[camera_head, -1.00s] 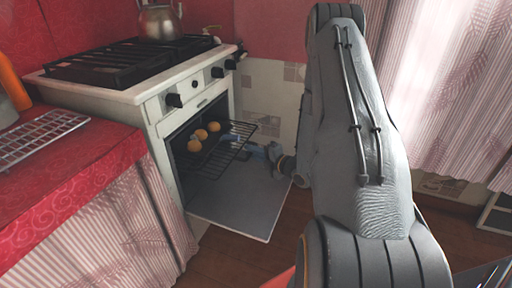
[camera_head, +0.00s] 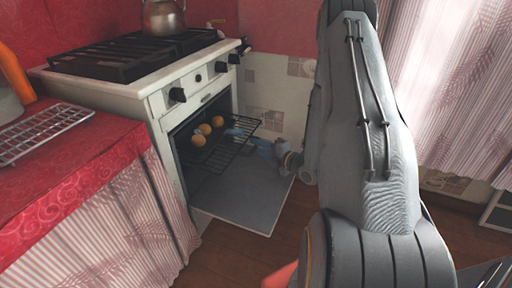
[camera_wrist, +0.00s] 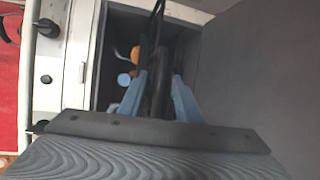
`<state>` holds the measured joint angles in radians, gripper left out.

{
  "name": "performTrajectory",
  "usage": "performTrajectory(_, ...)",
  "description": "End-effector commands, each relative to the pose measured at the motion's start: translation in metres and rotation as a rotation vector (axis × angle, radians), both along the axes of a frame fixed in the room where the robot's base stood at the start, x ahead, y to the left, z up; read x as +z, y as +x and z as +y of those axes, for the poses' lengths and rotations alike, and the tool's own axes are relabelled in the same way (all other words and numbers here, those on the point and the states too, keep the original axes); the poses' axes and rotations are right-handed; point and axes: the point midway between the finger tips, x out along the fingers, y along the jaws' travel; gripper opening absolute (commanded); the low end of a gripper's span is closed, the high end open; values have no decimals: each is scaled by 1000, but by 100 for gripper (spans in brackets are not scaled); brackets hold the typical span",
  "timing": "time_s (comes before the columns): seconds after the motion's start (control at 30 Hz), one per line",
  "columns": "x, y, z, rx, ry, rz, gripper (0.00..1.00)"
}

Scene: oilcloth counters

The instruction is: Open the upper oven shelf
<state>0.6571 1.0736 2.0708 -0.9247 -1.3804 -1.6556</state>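The white oven (camera_head: 190,92) stands with its door (camera_head: 245,195) folded down flat. The dark wire upper shelf (camera_head: 232,150) sticks partly out of the cavity above the door.
A kettle (camera_head: 163,18) stands on the black hob grates (camera_head: 130,55). A red counter (camera_head: 75,150) with a wire rack (camera_head: 40,133) is at the left. The curtain (camera_head: 455,80) hangs at the right. Wooden floor (camera_head: 225,255) is clear before the door.

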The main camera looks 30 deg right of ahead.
Motion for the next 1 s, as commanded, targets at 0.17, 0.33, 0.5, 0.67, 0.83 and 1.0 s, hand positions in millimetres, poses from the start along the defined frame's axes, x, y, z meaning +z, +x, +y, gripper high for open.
performTrajectory(0.17,7,-29,-10,-4,1,1,31)
performTrajectory(0.33,11,-51,-15,-3,0,0,31)
performTrajectory(0.5,13,-60,-17,-1,0,0,31)
performTrajectory(0.67,13,-61,-17,0,0,-1,31)
performTrajectory(0.83,12,-61,-17,-1,-1,0,31)
performTrajectory(1.0,13,-61,-17,-1,-1,0,31)
